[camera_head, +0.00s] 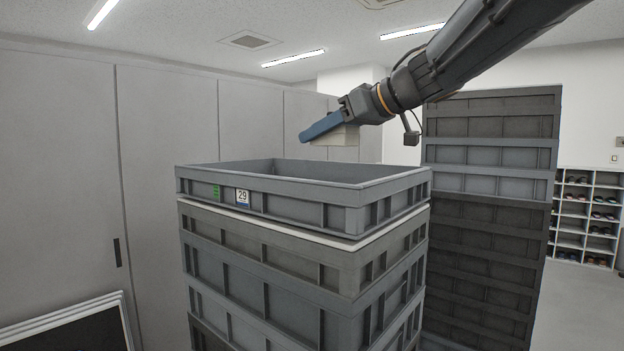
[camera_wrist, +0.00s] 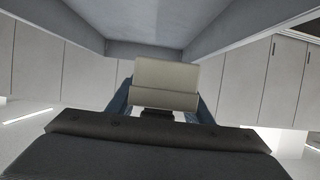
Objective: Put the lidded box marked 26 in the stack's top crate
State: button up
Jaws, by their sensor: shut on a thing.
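My gripper (camera_head: 322,128) is shut on a small cream lidded box (camera_head: 343,136), held above the far side of the stack's top crate (camera_head: 310,194). In the head view a blue finger covers part of the box. In the wrist view the box (camera_wrist: 165,82) sits between the two blue fingers, with a lid seam across it. No number shows on the box in either view. The top crate is grey and open, with a label reading 29 and a green tag on its front. Its floor is hidden in the head view; the wrist view shows a grey crate interior (camera_wrist: 145,48) beyond the box.
The stack of grey crates (camera_head: 260,290) stands in front of me. A taller crate stack (camera_head: 490,200) stands behind it at the right, near my arm. Pale cabinets (camera_head: 60,180) line the left, and a shoe rack (camera_head: 590,215) stands at the far right.

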aim_at(343, 135)
notch_tip(343, 135, down, 7)
jog(key=shift+f, duration=0.2)
jog(key=shift+f+p, duration=0.35)
jog(key=shift+f, duration=0.25)
jog(key=o, duration=1.1)
jog(key=shift+r, duration=0.2)
jog(key=b+v, duration=0.2)
jog(key=v, duration=1)
jog(key=shift+r, duration=0.4)
